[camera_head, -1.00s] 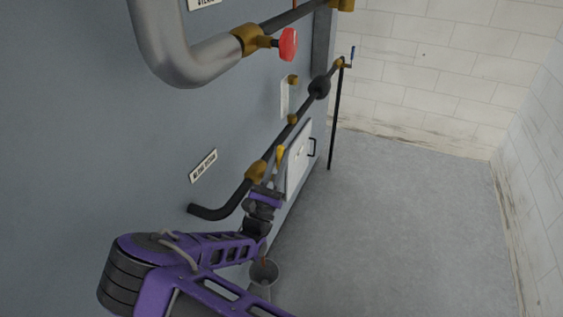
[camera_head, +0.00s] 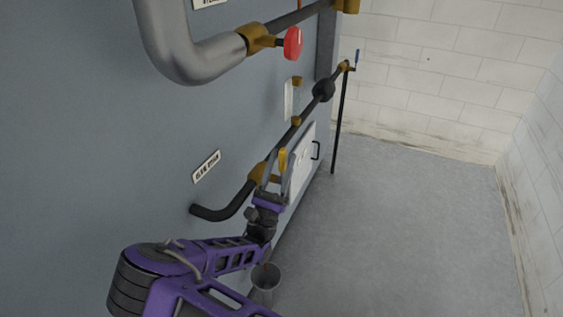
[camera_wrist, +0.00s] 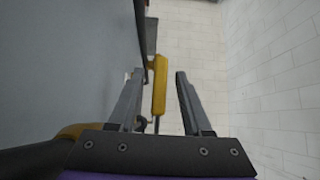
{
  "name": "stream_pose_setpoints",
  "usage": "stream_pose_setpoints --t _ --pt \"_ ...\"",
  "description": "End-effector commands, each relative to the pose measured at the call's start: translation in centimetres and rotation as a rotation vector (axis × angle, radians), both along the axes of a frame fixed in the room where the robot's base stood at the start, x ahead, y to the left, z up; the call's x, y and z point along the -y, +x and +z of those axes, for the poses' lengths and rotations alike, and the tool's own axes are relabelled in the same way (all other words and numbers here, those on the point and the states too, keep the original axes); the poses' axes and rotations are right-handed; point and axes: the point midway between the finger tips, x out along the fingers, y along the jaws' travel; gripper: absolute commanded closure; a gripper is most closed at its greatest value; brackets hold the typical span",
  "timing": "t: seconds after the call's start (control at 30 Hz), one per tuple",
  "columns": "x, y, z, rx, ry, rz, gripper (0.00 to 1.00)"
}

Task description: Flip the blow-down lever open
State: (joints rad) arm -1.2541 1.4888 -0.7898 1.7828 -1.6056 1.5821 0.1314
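A yellow lever (camera_head: 283,160) stands upright from a brass valve (camera_head: 259,172) on the low dark pipe along the grey wall panel. My gripper (camera_head: 279,162) is open around the yellow lever. In the wrist view the lever (camera_wrist: 160,84) lies between the two spread fingers of my gripper (camera_wrist: 160,74). Gaps show on both sides of it, and it sits nearer the left finger. A white label (camera_head: 206,167) is on the panel above the pipe bend; its text is too small to read surely.
A red knob (camera_head: 293,43) sits on a pipe higher up. A blue-handled valve (camera_head: 357,57) is at the far pipe end. A white hatch with a handle (camera_head: 316,150) lies behind my gripper. A grey cup-like funnel (camera_head: 266,283) stands below. The floor to the right is clear.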

Motion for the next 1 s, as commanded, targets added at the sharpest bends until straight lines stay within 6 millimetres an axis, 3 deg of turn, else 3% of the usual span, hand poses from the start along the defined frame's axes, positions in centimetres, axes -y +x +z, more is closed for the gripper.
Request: stream_pose_setpoints --t 0.27,0.43,1.0 --pt "0.0 0.0 0.0 -0.001 0.000 0.000 0.50" --pt "-0.4 -0.9 -1.1 -0.002 0.000 0.002 0.50" --pt "-3.5 -9.5 -10.3 -0.001 -0.001 0.001 0.50"
